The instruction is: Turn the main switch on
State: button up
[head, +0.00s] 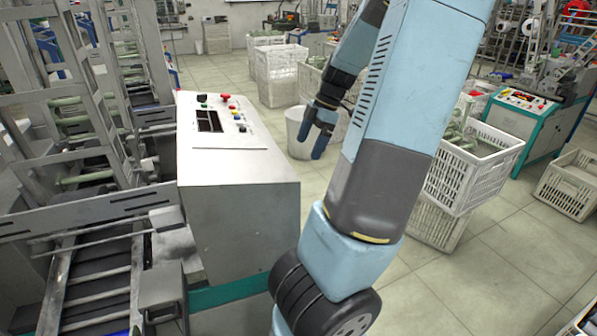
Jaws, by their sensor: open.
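A grey-white control console (238,160) stands left of centre, with its sloped panel facing up. On the panel I see a black knob (202,99) at the far left, a red mushroom button (225,97) beside it, a column of small coloured buttons, and another dark knob (242,128) at the lower right. I cannot tell which one is the main switch, or its position. My gripper (311,143) is open and empty, pointing down, in the air to the right of the panel and apart from it.
Metal machine frames and rollers (95,180) fill the left side. A white bin (297,128) stands behind my gripper. White crates (470,165) stack at the right, near a second green-and-white console (520,102). The tiled floor (450,280) is free at the lower right.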

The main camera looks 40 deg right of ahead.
jog(key=x, duration=1)
jog(key=shift+f, duration=0.1)
jog(key=shift+c, duration=0.5)
jog(key=c, duration=0.7)
jog(key=shift+d, duration=0.15)
jog(key=shift+c, duration=0.2)
